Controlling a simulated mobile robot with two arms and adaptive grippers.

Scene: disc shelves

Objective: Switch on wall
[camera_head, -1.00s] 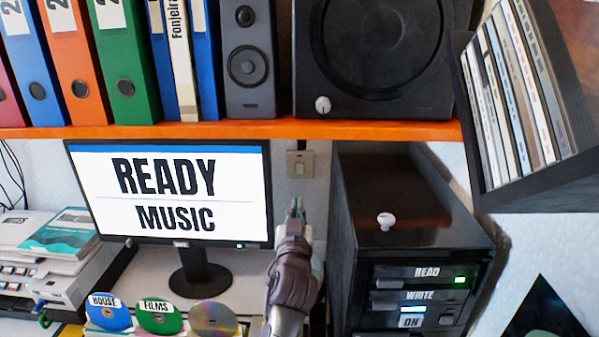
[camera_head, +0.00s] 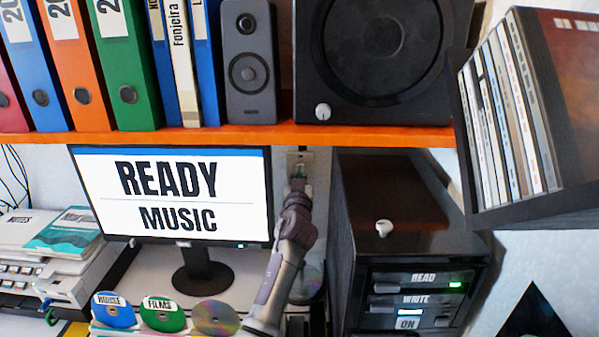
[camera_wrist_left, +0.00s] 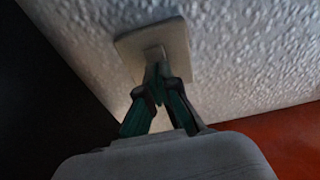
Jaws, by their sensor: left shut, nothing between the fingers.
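The wall switch (camera_head: 301,158) is a small beige plate on the wall, just below the orange shelf and right of the monitor. My left gripper (camera_head: 298,172) is shut and empty, raised in front of the switch and hiding its lower part. In the left wrist view the switch plate (camera_wrist_left: 165,50) has a small rocker in its middle. The tips of my left gripper (camera_wrist_left: 157,72) are together at the rocker's lower edge; I cannot tell whether they touch it. My right gripper is not in view.
The orange shelf (camera_head: 230,136) with binders and speakers runs just above the gripper. The monitor (camera_head: 170,195) reads "READY MUSIC". A black disc drive tower (camera_head: 400,200) stands close on the right, and discs (camera_head: 215,318) stand below left. A CD rack (camera_head: 535,190) is at upper right.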

